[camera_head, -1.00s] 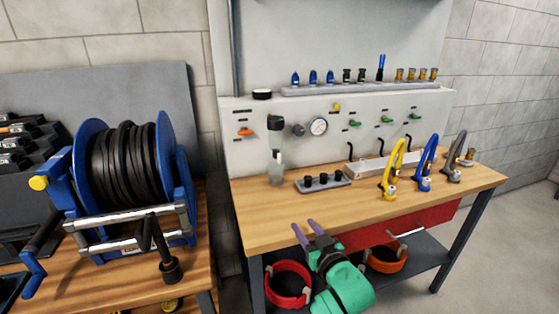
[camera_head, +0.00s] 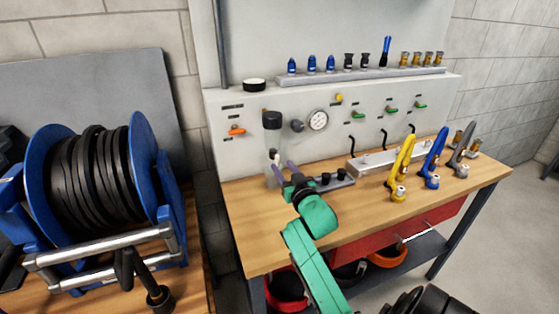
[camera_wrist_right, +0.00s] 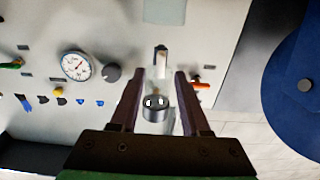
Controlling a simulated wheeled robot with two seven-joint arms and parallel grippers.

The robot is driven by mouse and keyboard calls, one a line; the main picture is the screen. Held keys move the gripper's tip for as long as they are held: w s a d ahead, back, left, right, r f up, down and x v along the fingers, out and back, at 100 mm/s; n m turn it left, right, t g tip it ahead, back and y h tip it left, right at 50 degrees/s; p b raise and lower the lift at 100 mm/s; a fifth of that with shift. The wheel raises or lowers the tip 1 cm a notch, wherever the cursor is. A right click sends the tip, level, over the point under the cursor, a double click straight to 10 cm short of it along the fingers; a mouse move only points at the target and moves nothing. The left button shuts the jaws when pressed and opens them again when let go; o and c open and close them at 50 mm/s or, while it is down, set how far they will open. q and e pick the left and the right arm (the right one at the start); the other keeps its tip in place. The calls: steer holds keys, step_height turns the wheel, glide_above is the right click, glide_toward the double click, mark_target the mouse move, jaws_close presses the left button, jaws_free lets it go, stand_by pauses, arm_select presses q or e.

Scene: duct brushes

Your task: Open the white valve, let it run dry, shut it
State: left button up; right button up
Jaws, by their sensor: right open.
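A filter unit with a black cap (camera_head: 272,119) hangs on the panel at the left of the bench. A small white part, probably the white valve (camera_head: 274,156), shows below its clear bowl. A clear cup (camera_head: 270,178) stands beneath it, partly hidden by my fingers. My right gripper (camera_head: 283,167) is open beside the white part. In the right wrist view, the open gripper (camera_wrist_right: 160,75) has a narrow white piece (camera_wrist_right: 160,56) and a clear, dark-ringed body (camera_wrist_right: 156,100) in line between its fingers. Contact cannot be told. My left gripper is out of view.
A pressure gauge (camera_head: 318,121) and an orange-handled valve (camera_head: 237,131) flank the filter. A blue hose reel (camera_head: 156,165) stands at left. The bench front (camera_head: 250,235) is clear.

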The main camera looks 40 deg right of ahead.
mark_target(278, 160)
steer(key=shift+x, duration=1.55)
steer(key=shift+r, duration=0.1)
jaws_close()
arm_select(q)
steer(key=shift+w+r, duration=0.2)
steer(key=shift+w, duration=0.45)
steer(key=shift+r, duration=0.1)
